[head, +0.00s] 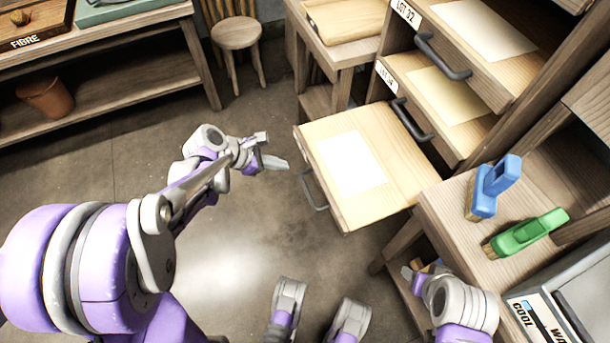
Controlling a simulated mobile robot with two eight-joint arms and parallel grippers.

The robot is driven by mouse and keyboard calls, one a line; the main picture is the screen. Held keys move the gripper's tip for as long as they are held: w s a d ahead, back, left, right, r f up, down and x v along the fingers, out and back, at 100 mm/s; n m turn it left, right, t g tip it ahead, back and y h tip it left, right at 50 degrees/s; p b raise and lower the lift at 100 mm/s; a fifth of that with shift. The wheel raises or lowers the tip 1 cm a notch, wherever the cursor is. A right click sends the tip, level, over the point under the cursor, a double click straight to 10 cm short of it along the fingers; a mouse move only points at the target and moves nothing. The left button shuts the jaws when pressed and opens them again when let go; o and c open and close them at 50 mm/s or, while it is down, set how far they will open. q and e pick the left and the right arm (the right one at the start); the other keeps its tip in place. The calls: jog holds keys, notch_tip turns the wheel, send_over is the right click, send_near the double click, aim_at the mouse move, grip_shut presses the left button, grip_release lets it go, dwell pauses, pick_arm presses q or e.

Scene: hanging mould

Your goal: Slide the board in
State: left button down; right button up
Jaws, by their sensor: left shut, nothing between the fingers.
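The lowest pull-out board (405,175) of the wooden cabinet stands far out over the floor, with a white sheet (345,165) on top and a dark grey handle (313,192) on its front edge. My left gripper (277,160) is shut and empty, just left of the board's front edge, near its far corner and apart from the handle in the picture. My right gripper (408,274) is low beside the wooden bench at the lower right; its fingers are too small and partly hidden to read.
Two higher boards, one with a pale sheet (449,95) and one labelled LOT 32 (407,13), sit further in with dark handles. A blue brush (493,186) and a green brush (527,232) stand on the bench at right. A stool (237,33) stands at the back. Open floor lies left of the board.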

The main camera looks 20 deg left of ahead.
aim_at(377, 147)
pick_arm(q)
jog(key=shift+n, duration=0.8)
jog(key=b+x, duration=0.1)
jog(key=x, duration=0.2)
jog(key=b+x, duration=0.1)
jog(key=x, duration=0.3)
jog(key=a+b+x, duration=0.1)
jog(key=x, duration=0.3)
jog(key=shift+w+f, duration=0.2)
jog(key=shift+w, duration=0.2)
pick_arm(e)
jog(key=f, duration=0.4)
jog(key=shift+w+f, duration=0.2)
pick_arm(q)
jog(key=w+d, duration=0.5)
jog(key=d, duration=0.1)
jog(key=w+d, duration=0.5)
jog(key=w+d+b, duration=0.1)
jog(key=w+d, duration=0.4)
jog(key=d, duration=0.1)
jog(key=shift+d, duration=0.35)
pick_arm(e)
jog(key=shift+w+f, duration=0.1)
jog(key=shift+f, duration=0.5)
pick_arm(q)
jog(key=shift+r, duration=0.1)
